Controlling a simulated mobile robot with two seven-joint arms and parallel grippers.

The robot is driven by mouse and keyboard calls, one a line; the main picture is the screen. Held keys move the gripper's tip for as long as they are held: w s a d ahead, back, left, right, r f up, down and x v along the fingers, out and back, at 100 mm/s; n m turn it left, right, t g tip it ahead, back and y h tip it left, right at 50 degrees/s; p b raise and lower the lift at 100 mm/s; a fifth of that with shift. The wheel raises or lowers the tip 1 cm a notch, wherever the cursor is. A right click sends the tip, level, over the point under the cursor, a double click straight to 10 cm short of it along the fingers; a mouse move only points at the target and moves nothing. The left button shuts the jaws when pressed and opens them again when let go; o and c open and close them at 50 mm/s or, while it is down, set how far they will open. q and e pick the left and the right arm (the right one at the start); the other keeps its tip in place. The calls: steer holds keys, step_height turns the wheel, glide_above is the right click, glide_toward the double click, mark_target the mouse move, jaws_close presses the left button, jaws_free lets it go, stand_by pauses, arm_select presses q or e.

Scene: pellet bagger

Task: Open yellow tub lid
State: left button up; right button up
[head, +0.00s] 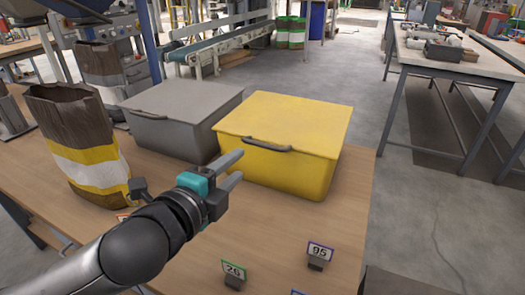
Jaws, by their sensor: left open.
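The yellow tub (285,175) stands on the wooden table, with its flat yellow lid (290,118) shut on top. A dark handle (268,146) runs along the near edge of the lid. My left gripper (236,168) is in front of the tub, near its left front corner and a little below the handle. Its two grey fingers are apart with nothing between them. From this view I cannot tell whether a finger touches the tub. My right gripper is not in view.
A grey lidded tub (180,135) stands left of the yellow one. An open brown, white and yellow bag (78,145) stands at the table's left. Small number cards marked 26 (233,270) and 95 (320,252) stand at the front. Bare tabletop (270,225) lies between.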

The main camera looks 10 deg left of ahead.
mark_target(261, 146)
arm_select(q)
steer(key=b+x, duration=0.3)
steer(key=x, duration=0.8)
steer(key=shift+d, duration=0.1)
steer(key=shift+x, duration=0.95)
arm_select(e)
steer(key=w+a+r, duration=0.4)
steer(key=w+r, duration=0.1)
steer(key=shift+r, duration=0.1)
arm_select(q)
steer(key=shift+c, duration=0.3)
jaws_close()
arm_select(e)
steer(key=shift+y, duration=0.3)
